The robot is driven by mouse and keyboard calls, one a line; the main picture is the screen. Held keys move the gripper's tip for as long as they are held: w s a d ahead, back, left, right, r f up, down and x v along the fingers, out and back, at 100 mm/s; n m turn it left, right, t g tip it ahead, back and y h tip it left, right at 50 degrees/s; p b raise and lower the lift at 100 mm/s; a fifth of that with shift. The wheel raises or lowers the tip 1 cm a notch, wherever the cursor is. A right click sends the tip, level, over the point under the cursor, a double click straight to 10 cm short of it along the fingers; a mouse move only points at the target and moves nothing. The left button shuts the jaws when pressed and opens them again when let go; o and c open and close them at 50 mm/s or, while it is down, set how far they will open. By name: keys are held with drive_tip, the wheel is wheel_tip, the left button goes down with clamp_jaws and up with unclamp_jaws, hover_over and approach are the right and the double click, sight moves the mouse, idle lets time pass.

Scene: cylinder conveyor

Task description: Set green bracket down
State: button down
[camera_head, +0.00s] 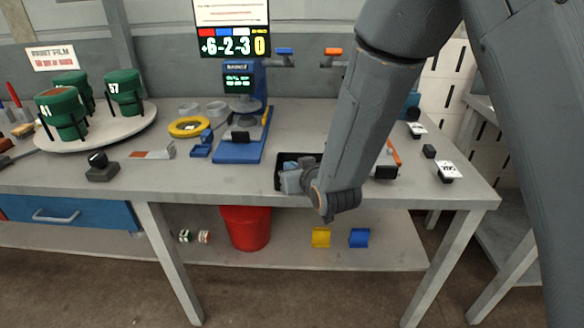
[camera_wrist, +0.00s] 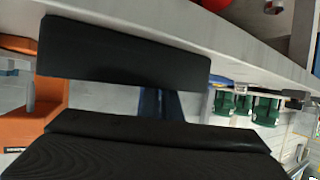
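I see no green bracket in either view. The only clear green things are several dark green cups, one of them (camera_head: 124,90) marked 57, on a round pale platform (camera_head: 92,141) at the left of the bench; green shapes (camera_wrist: 268,110) also show in the wrist view. My gripper (camera_wrist: 150,102) shows in the wrist view as two black fingers with a gap between them. Background shows through the gap, and nothing is held there.
A black tray (camera_head: 279,176) lies beside my arm near the front edge of the grey bench (camera_head: 225,172). A red bin (camera_head: 247,240), a yellow bracket (camera_head: 321,237) and a blue bracket (camera_head: 359,237) are on the lower shelf.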

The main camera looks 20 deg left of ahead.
drive_tip(key=shift+f, duration=0.15)
drive_tip(key=c, duration=2)
unclamp_jaws()
drive_tip(key=shift+s+d+r, duration=0.1)
drive_tip(key=shift+r, duration=0.15)
drive_tip(key=b+v, duration=0.1)
drive_tip(key=v, duration=1)
drive_tip(key=shift+s+d+r, duration=0.15)
drive_tip(key=shift+s+d, duration=0.05)
drive_tip(key=shift+s, duration=0.1)
